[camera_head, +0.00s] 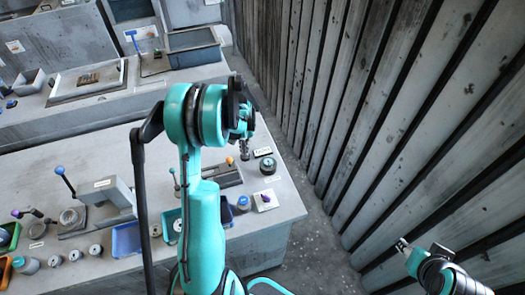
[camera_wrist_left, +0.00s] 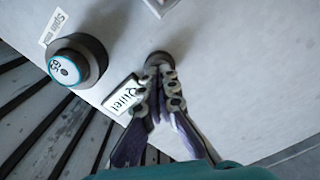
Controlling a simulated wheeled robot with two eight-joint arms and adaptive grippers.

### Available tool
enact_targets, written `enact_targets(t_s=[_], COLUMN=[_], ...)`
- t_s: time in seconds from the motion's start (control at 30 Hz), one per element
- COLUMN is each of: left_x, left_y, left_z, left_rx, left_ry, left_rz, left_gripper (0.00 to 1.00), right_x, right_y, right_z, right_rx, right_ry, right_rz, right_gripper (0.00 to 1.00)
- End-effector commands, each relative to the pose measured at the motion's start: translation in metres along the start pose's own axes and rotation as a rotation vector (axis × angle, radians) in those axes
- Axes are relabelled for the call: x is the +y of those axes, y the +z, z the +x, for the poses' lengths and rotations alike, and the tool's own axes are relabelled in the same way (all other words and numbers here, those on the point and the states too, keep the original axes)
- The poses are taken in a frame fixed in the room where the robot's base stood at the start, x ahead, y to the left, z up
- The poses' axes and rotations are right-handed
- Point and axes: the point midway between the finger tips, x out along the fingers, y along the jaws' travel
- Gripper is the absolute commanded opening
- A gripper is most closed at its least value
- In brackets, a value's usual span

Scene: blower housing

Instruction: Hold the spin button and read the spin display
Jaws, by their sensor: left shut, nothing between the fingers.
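My left gripper (camera_head: 245,157) is shut and empty, pointing down at the right end of the near bench; it also shows in the left wrist view (camera_wrist_left: 159,68). Its fingertips are at a small dark round part (camera_wrist_left: 157,57), seemingly the spin button, mostly hidden behind them. I cannot tell whether they press it. My right gripper (camera_head: 403,245) is at the lower right, away from the bench.
A "Quiet" label (camera_wrist_left: 123,95) lies between display and fingers; a "Spin" label (camera_wrist_left: 54,27) lies beyond the display. A corrugated wall (camera_head: 350,110) stands right of the bench (camera_head: 105,165). Blue bins (camera_head: 126,239) and small parts sit along the bench's front.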

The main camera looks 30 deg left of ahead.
Motion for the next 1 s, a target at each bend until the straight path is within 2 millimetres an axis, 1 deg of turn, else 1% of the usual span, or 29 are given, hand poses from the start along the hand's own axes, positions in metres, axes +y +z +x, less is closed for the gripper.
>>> enact_targets(t_s=[0.47,0.57,1.0], left_x=[0.000,0.000,0.000], left_y=[0.000,0.000,0.000], left_z=[-0.001,-0.006,-0.044], left_rx=[0.000,0.000,0.000], left_ry=[0.000,0.000,0.000], left_rz=[0.000,0.000,0.000], left_gripper=[0.00,0.00,0.00], right_x=[0.000,0.000,0.000], right_y=[-0.001,-0.002,-0.015], right_z=[-0.001,-0.003,-0.021], right_rx=[0.000,0.000,0.000], right_ry=[0.000,0.000,0.000], right_rz=[0.000,0.000,0.000], right_gripper=[0.40,0.40,0.40])
